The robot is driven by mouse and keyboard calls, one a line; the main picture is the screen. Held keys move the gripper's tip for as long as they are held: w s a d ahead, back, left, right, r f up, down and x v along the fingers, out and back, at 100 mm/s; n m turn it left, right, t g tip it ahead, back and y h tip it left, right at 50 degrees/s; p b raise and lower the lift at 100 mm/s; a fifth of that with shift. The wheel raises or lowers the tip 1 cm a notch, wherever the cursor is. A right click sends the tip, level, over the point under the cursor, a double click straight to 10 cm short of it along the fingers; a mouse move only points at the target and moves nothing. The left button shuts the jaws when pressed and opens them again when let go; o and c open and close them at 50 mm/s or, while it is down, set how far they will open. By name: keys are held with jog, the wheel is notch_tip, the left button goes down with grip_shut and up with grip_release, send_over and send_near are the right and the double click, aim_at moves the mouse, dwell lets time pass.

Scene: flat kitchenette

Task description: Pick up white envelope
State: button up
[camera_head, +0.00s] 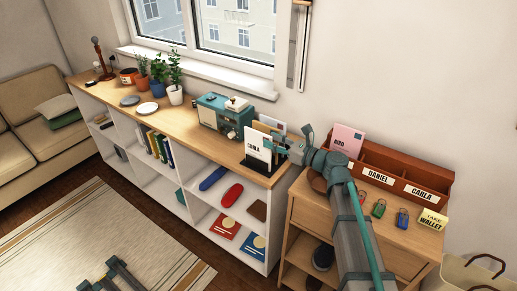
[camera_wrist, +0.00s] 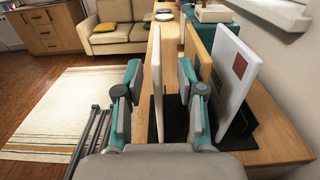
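A white envelope marked CARLA (camera_head: 258,147) stands upright in a black letter holder (camera_head: 256,167) at the right end of the long shelf top. A tan envelope and another pale envelope stand behind it. In the wrist view, a thin upright envelope (camera_wrist: 157,85), seen edge-on, is between the fingers of my gripper (camera_wrist: 162,105), with gaps on both sides. It appears to be the CARLA one. Right of the right finger are a tan envelope (camera_wrist: 206,65) and a white envelope with a red stamp (camera_wrist: 230,75). In the head view, my gripper (camera_head: 283,145) is open at the envelopes' right edge.
A teal radio (camera_head: 222,113) stands left of the holder, with potted plants (camera_head: 174,92) farther left. A pink envelope (camera_head: 347,139) stands in a red-brown name rack (camera_head: 405,170) on the side table (camera_head: 330,222). The wall and window sill are behind.

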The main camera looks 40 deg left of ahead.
aim_at(245, 130)
jog(key=shift+s+a+f+p, duration=0.15)
jog(key=shift+a+p, duration=0.35)
jog(key=shift+a, duration=1.1)
jog(key=shift+s+a+r+p, duration=0.15)
jog(key=shift+a+p, duration=0.3)
jog(key=shift+a, duration=1.1)
jog(key=shift+f, duration=0.1)
grip_shut()
